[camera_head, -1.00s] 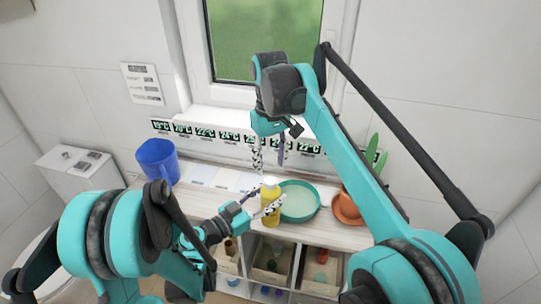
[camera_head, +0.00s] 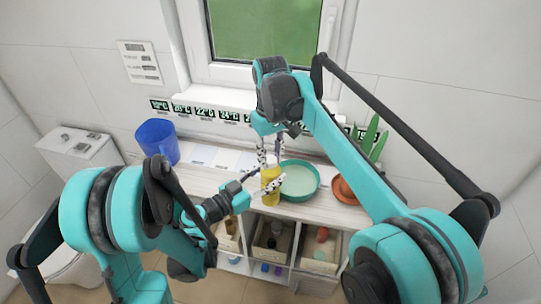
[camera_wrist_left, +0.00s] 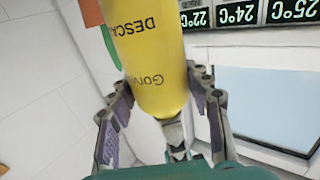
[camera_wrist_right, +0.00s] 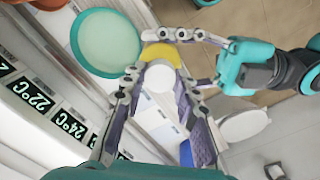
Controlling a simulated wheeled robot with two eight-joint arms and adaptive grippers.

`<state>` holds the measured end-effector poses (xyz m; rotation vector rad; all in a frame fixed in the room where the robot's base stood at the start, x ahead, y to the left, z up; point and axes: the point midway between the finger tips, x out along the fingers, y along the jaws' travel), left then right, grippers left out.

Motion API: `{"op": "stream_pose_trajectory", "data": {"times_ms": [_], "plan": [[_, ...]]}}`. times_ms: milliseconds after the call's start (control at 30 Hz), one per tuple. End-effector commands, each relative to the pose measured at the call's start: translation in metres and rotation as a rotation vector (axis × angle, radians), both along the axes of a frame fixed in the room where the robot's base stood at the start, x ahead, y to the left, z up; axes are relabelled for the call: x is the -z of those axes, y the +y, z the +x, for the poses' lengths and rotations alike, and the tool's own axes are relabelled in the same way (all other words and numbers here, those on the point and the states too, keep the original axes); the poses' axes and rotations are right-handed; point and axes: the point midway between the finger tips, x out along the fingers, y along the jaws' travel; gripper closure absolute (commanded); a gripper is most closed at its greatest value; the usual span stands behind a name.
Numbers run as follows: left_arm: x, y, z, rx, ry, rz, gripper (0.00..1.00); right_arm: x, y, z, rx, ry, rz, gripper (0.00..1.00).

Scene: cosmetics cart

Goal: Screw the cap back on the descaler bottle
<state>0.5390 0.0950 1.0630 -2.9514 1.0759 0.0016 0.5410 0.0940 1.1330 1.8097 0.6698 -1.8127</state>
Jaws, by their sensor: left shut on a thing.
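The yellow descaler bottle (camera_head: 270,187) stands upright near the front of the counter. My left gripper (camera_head: 266,188) is shut around its body from the left. In the left wrist view the bottle (camera_wrist_left: 150,55) fills the space between the fingers, its lettering upside down. The white cap (camera_wrist_right: 160,76) sits over the bottle's top in the right wrist view; whether it is threaded cannot be told. My right gripper (camera_wrist_right: 157,75) points down from above with its fingers open on both sides of the cap.
A green round tray (camera_head: 299,181) lies just right of the bottle. A terracotta pot (camera_head: 344,190) with a green plant stands farther right. A blue pitcher (camera_head: 157,141) is at the left. Temperature cards line the wall behind. Open bins (camera_head: 272,240) sit below the counter edge.

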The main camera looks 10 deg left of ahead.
Motion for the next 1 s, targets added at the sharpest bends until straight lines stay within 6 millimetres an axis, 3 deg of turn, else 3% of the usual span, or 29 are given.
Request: {"op": "stream_pose_trajectory", "data": {"times_ms": [267,300,367,767,1000], "plan": [[0.0,0.0,0.0,0.0,0.0,-0.001,1.0,0.0,0.0,0.0,0.003,-0.001,-0.001,1.0],[0.0,0.0,0.0,0.0,0.0,-0.001,1.0,0.0,0.0,0.0,0.003,-0.001,-0.001,0.6],[0.0,0.0,0.0,0.0,0.0,-0.001,1.0,0.0,0.0,0.0,0.003,-0.001,-0.001,0.46],[0.0,0.0,0.0,0.0,0.0,-0.001,1.0,-0.007,0.0,0.0,0.003,0.0,0.0,0.46],[0.0,0.0,0.0,0.0,0.0,-0.001,1.0,-0.051,0.0,0.001,0.003,0.0,0.0,0.46]]}}
